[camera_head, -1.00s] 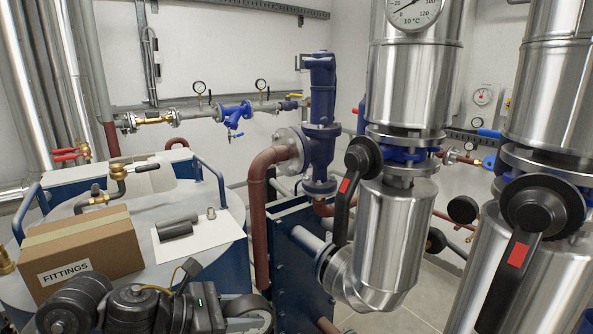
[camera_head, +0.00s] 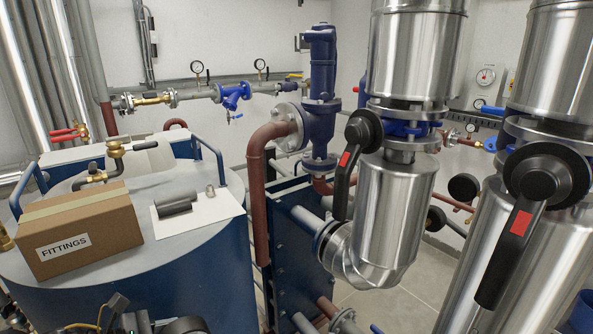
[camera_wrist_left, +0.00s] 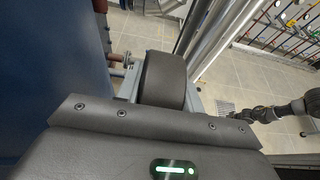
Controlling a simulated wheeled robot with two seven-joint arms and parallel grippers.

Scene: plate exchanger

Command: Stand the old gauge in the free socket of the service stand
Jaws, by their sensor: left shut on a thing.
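In the left wrist view my left gripper (camera_wrist_left: 160,101) is shut on a dark, round-rimmed thing (camera_wrist_left: 162,78), seen edge-on. It looks like the old gauge; its dial face is turned away. In the head view only the top of my left wrist (camera_head: 118,318) shows at the bottom edge, with a dark curved rim (camera_head: 186,325) beside it. I cannot make out the service stand or its free socket in either view.
A FITTINGS box (camera_head: 78,230) and a white sheet (camera_head: 205,214) with dark cylinders (camera_head: 178,203) lie on the round tank (camera_head: 190,255). The blue plate exchanger (camera_head: 290,225) and large steel pipes (camera_head: 395,205) stand to the right. In the wrist view, tiled floor (camera_wrist_left: 225,75) is open.

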